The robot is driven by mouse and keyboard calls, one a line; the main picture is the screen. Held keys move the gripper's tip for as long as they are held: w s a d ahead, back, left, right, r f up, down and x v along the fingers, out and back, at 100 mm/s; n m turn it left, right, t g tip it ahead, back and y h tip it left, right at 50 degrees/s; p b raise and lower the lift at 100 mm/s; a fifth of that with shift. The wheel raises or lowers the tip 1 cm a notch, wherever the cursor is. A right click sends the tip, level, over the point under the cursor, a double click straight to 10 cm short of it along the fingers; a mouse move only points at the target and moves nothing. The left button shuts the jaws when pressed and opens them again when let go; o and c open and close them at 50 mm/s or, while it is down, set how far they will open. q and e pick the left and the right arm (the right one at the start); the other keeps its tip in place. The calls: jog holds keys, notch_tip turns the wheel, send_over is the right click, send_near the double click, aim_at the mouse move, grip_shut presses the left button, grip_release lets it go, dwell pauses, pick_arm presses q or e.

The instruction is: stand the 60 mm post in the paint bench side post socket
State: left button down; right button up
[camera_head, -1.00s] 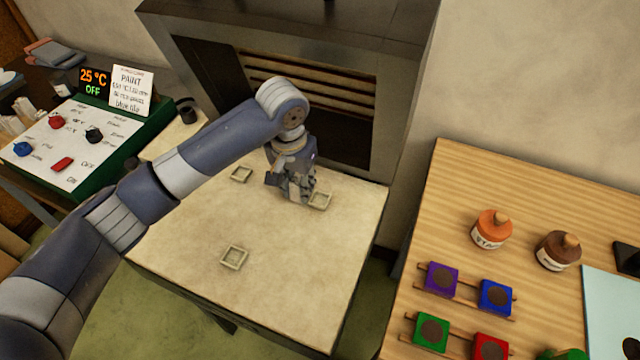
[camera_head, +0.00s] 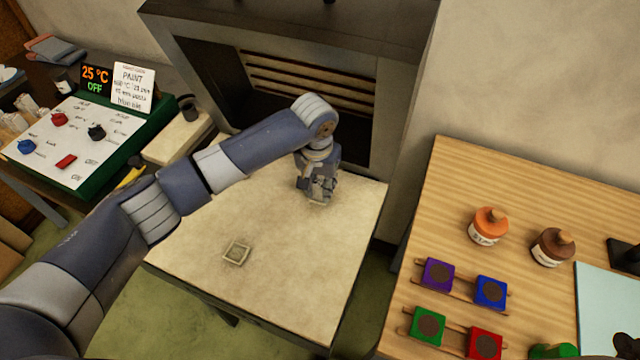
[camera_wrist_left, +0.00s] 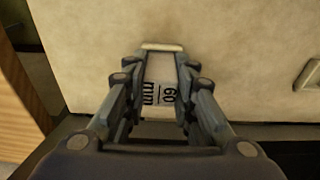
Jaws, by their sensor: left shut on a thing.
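My left gripper (camera_head: 318,194) is over the pale table (camera_head: 300,270), at the square socket on the side toward the wooden bench. In the left wrist view the left gripper (camera_wrist_left: 160,98) is shut on the white 60 mm post (camera_wrist_left: 161,72), whose label reads "60 mm". A pale rim (camera_wrist_left: 162,46) shows at the post's far end; it looks like that socket's edge. The gripper mostly hides this socket in the head view. I cannot tell whether the post's foot is inside it or just above.
Another square socket (camera_head: 236,253) lies empty nearer the front, with free table around it. The dark oven (camera_head: 350,140) stands behind. The wooden bench (camera_head: 550,190) at right holds paint pots and colored blocks. A control panel (camera_head: 85,140) is at left.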

aim_at(318, 187)
pick_arm(q)
jog(key=c, duration=1.3)
grip_release()
jog(key=shift+f, duration=0.1)
pick_arm(e)
jog(key=shift+w, duration=0.2)
jog(key=shift+w, duration=0.1)
pick_arm(q)
jog(key=r, duration=0.4)
jog(key=s+r+b, duration=0.1)
jog(key=r, duration=0.7)
jog(key=shift+s+a+r, duration=0.1)
jog(key=shift+s+a, duration=0.05)
jog(key=shift+a, duration=0.1)
pick_arm(e)
jog(key=shift+a+f, duration=0.25)
jog(key=shift+f, duration=0.5)
